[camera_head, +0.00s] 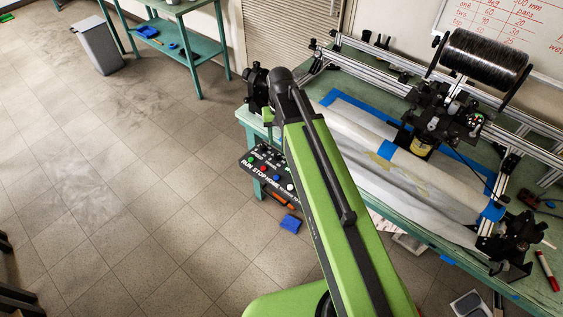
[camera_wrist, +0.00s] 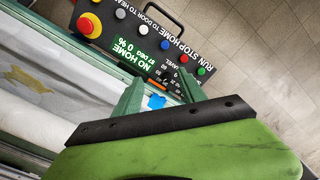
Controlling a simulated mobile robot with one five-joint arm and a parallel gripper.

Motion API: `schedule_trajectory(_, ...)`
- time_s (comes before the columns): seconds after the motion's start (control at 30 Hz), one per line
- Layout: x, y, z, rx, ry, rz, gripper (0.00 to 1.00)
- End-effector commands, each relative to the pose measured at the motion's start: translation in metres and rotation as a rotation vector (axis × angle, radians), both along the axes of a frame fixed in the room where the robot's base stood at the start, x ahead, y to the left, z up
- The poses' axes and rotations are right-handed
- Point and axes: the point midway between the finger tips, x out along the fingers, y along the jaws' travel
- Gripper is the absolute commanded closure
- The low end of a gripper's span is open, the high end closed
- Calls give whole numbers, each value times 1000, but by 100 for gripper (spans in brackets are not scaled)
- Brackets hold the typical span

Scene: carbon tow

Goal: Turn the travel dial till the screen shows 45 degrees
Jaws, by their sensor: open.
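A black control panel (camera_wrist: 150,38) with a lit green-text screen (camera_wrist: 130,52) fills the upper part of the wrist view. The screen reads NO HOME, what looks like 57 DEG, and 0 %. The TRAVEL label (camera_wrist: 176,62) and its scale numbers are on the panel just beyond my fingertips. The dial knob itself is hard to make out there. My gripper (camera_wrist: 160,78) is open, with its two green fingers apart and pointing at the panel, and nothing visible held. Contact cannot be told. In the head view the panel (camera_head: 262,162) hangs at the bench's left end, partly behind my arm.
Several coloured buttons and a red emergency knob (camera_wrist: 88,25) on a yellow base sit on the panel. The green bench (camera_head: 440,262) carries a winding machine with a black spool (camera_head: 483,58) and a white-covered roll. Tiled floor to the left is clear; a grey bin (camera_head: 98,46) stands far back.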

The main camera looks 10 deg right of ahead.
Motion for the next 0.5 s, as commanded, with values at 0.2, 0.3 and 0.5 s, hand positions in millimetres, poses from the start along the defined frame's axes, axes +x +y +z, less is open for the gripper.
schedule_trajectory(0.2, 71, -2, 0, 0, 0, -35, 52)
schedule_trajectory(0.3, 73, -2, 0, 0, 0, -36, 52)
schedule_trajectory(0.5, 71, -2, -8, 0, 0, -37, 52)
